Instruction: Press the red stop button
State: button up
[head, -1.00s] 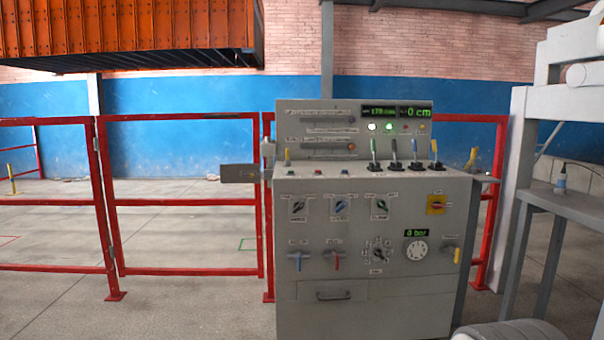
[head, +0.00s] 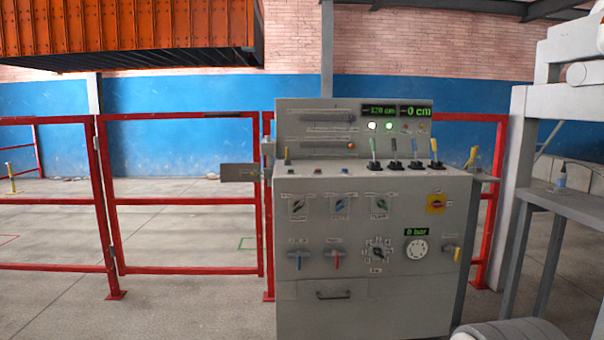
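The grey control console (head: 375,300) stands right of centre in the head view, facing me. Several small buttons sit in a row on its narrow ledge. One of them, a small button (head: 317,171) left of the levers, looks reddish, but it is too small to be sure that it is the stop button. A red and yellow rotary switch (head: 436,203) is on the front face at the upper right. My gripper is not in view, and nothing is seen touching the console.
Several upright levers (head: 394,160) rise from the ledge near the buttons. A grey plate (head: 239,172) juts out at the console's left. Red railings (head: 183,271) stand behind. A pale frame (head: 515,190) is at the right. The floor at the left is open.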

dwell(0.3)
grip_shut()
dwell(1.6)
